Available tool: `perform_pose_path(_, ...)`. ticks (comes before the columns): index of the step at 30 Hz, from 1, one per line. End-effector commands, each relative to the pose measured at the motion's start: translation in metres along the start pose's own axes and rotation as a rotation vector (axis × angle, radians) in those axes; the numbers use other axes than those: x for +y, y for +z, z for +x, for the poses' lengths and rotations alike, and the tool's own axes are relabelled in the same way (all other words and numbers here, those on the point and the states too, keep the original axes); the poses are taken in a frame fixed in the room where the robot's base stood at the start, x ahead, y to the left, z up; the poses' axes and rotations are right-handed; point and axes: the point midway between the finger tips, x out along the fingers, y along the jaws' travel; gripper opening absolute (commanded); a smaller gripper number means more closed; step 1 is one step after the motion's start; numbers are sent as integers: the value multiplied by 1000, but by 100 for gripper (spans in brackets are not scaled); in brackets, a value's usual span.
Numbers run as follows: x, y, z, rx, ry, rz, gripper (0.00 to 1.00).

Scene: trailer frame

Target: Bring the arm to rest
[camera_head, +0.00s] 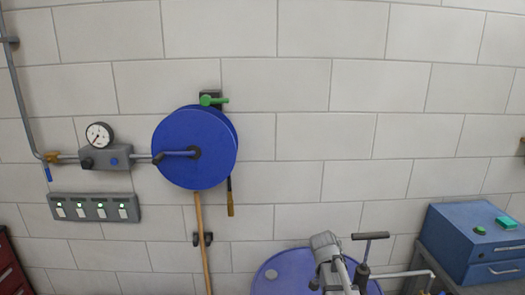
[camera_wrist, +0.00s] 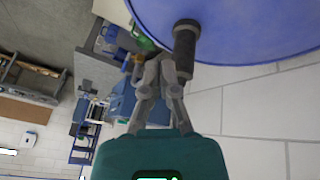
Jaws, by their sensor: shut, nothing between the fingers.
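My gripper (camera_wrist: 160,72) shows in the wrist view, its two grey fingers together and empty in front of the teal body. A dark cylindrical handle (camera_wrist: 185,48) stands out in front of a large blue disc (camera_wrist: 245,25), just right of the fingertips in the picture. I cannot tell whether the fingers touch it. In the head view, a blue reel (camera_head: 205,125) with a crank (camera_head: 178,154) is on the wall. The gripper's fingers are not seen there.
Below are a blue drum (camera_head: 275,275), a T-handled pump (camera_head: 370,238) and a blue box (camera_head: 470,245). The upper wall is bare.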

Motion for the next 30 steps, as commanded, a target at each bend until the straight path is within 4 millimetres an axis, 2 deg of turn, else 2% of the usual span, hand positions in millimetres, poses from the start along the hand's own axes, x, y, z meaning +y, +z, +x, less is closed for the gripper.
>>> perform_pose_path(1,5,20,10,-30,-16,-66,0)
perform_pose_path(3,9,39,15,-71,-43,-164,0)
perform_pose_path(12,23,120,34,-214,-201,-580,0)
perform_pose_path(15,27,141,37,-243,-258,-698,0)
perform_pose_path(21,30,166,37,-271,-335,-842,0)
perform_pose_path(30,30,170,36,-275,-352,-874,0)
